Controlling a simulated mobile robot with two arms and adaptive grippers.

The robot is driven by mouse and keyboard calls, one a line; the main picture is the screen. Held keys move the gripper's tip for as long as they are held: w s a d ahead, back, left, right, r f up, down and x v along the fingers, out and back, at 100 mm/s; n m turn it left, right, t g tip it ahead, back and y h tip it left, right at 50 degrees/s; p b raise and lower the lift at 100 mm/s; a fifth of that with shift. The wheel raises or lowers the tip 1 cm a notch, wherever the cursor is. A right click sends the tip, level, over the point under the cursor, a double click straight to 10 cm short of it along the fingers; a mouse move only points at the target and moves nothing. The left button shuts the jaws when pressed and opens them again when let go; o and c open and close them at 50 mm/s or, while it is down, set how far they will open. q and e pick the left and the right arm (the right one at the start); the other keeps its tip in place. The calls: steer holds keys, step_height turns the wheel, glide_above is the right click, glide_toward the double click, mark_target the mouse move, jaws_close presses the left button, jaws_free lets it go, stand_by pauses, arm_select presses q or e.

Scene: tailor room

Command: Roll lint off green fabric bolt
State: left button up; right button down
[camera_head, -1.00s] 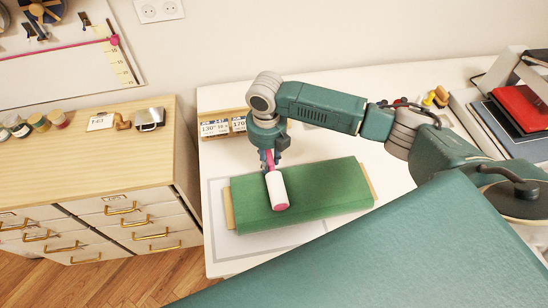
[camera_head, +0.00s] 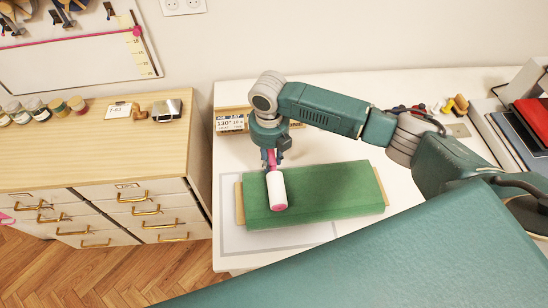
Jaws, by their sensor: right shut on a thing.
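The green fabric bolt (camera_head: 330,192) lies flat on the white table, wound on a pale wooden board whose ends show. My right gripper (camera_head: 271,163) points down over the left part of the bolt and is shut on the pink handle of the lint roller. The white lint roller (camera_head: 276,188) lies against the bolt's top near its left end, and it seems to touch the fabric. No lint can be made out on the green at this size. My left gripper is not in view.
A white worktable (camera_head: 400,165) has free room right of the bolt. Small labelled boxes (camera_head: 231,123) stand behind my gripper. A wooden drawer cabinet (camera_head: 95,160) stands left across a narrow gap. Red and dark folders (camera_head: 531,118) lie at the far right.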

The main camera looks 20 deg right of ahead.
steer(key=shift+w+a, duration=0.2)
steer(key=shift+a, duration=0.5)
steer(key=shift+w+a, duration=0.15)
steer(key=shift+a, duration=0.5)
steer(key=shift+w+a, duration=0.2)
steer(key=shift+a, duration=0.55)
steer(key=shift+w+a, duration=0.15)
steer(key=shift+a, duration=0.6)
steer(key=shift+r, duration=0.1)
step_height(320, 180, up, 7)
steer(key=s+a, duration=0.2)
steer(key=s, duration=0.7)
steer(key=shift+s, duration=0.4)
stand_by(0.3)
